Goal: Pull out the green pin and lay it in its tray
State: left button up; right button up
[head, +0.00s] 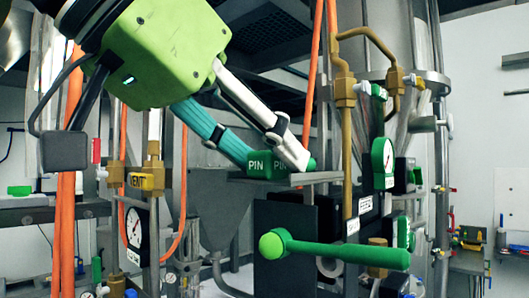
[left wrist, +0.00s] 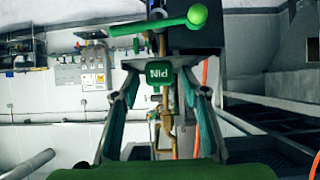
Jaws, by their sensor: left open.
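The green pin (head: 258,164) shows as a block lettered PIN on a small grey plate in the middle of the head view. In the left wrist view, the pin's lettered face (left wrist: 159,75) appears upside down, between the fingertips. My left gripper (head: 272,155) reaches down from the upper left with its fingers open, around the pin. Small gaps show beside the pin in the wrist view (left wrist: 160,84); I cannot tell whether either finger touches it. The pin's lower part is hidden. I cannot clearly identify its tray. My right gripper is not in view.
A green lever handle (head: 345,253) with a ball end sticks out below the plate. A brass pipe (head: 346,150) and a round gauge (head: 383,163) stand close on the right. Orange hoses (head: 67,200) and another gauge (head: 136,227) are at left.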

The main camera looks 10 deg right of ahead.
pick_arm(q)
jog(key=v, duration=1.1)
jog(key=shift+s+a, duration=0.15)
jog(key=shift+a, duration=0.1)
